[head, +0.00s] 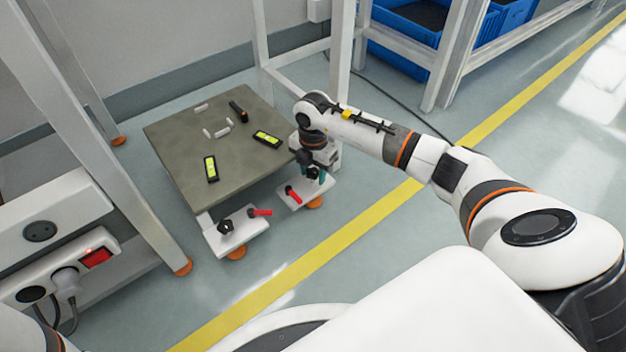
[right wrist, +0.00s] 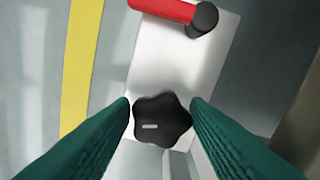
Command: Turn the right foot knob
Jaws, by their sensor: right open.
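The right foot knob (right wrist: 161,119) is a black star-shaped knob with a small pale mark, on a white foot plate (right wrist: 185,60). In the right wrist view it lies between the tips of my right gripper (right wrist: 161,112). The green fingers are apart, one on each side of the knob; I cannot tell whether they touch it. In the head view my right gripper (head: 318,174) points down over the right foot plate (head: 300,195), and the knob is mostly hidden by it. A second black knob (head: 225,227) sits on the left foot plate (head: 245,238). My left gripper is out of view.
A red lever (right wrist: 165,10) is at the plate's far end; it also shows in the head view (head: 293,195). Another red lever (head: 260,212) is on the left plate. The low grey table (head: 180,135) carries two yellow-faced devices and small pieces. White rack posts (head: 345,60) stand behind.

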